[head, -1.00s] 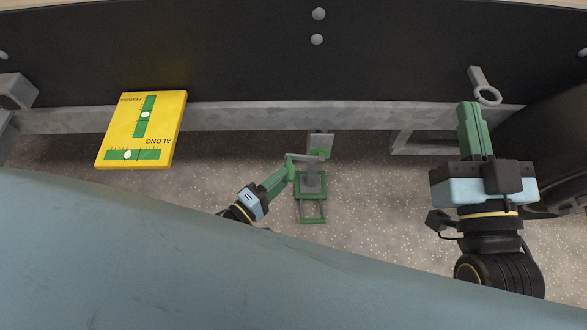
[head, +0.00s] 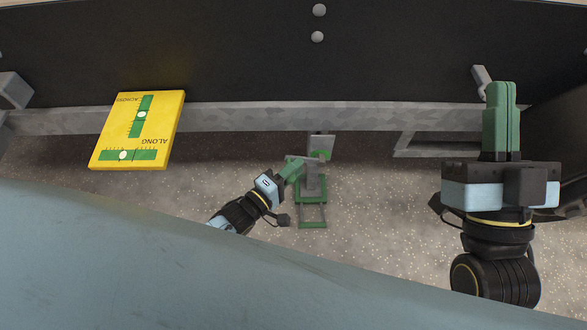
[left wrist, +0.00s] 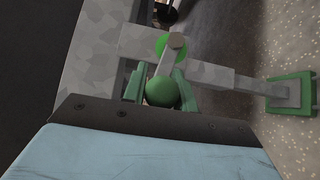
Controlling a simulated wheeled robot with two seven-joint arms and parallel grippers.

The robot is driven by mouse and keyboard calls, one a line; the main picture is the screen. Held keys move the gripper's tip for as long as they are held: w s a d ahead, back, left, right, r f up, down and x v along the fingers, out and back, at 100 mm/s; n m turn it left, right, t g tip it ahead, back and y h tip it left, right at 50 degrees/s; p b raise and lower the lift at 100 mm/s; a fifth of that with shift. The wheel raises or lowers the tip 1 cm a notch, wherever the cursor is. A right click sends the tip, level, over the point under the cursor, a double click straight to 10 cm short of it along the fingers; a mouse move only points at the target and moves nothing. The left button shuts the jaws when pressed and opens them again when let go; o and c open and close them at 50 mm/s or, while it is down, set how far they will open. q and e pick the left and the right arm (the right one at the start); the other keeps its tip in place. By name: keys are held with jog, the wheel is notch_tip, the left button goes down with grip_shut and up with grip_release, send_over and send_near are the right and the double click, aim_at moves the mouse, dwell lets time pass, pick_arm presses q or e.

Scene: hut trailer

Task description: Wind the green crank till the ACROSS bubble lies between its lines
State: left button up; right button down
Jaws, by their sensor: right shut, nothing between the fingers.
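The yellow level plate (head: 112,140) shows in the head view at the left, its lettering upside down. The ACROSS bubble (head: 141,114) sits near the middle of its green vial; its lines are too small to read exactly. The ALONG bubble (head: 122,155) lies left of its vial's middle. My left gripper (head: 292,171) is at the crank on the jack. In the left wrist view its green fingers are either side of the round green crank knob (left wrist: 163,92), shut on it. The crank arm (left wrist: 169,65) runs to a green hub. My right gripper (head: 500,120) is shut and empty.
The grey frame beam (head: 240,117) runs across under the dark trailer wall (head: 200,50). The jack's green foot (head: 312,222) is over the speckled ground. A grey ringed lever (head: 480,80) is partly hidden behind my right gripper. Open ground lies between the jack and my right arm.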

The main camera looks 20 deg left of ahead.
pick_arm(q)
grip_shut()
jog(key=shift+r, duration=0.1)
jog(key=shift+r+m+g+p, duration=0.3)
jog(key=shift+g+p, duration=0.1)
jog(key=shift+p, duration=0.85)
jog(key=shift+d+r+y+p, duration=0.15)
jog(key=shift+y+p, duration=0.15)
jog(key=shift+p, duration=0.3)
jog(key=shift+m, duration=0.3)
pick_arm(e)
notch_tip(320, 180, down, 12)
jog(key=w+d+g+h, duration=0.1)
jog(key=w+g+h, duration=0.1)
jog(key=g, duration=0.6)
jog(key=shift+d+r+g+h, duration=0.25)
jog(key=shift+g+h, duration=0.15)
jog(key=shift+h, duration=0.1)
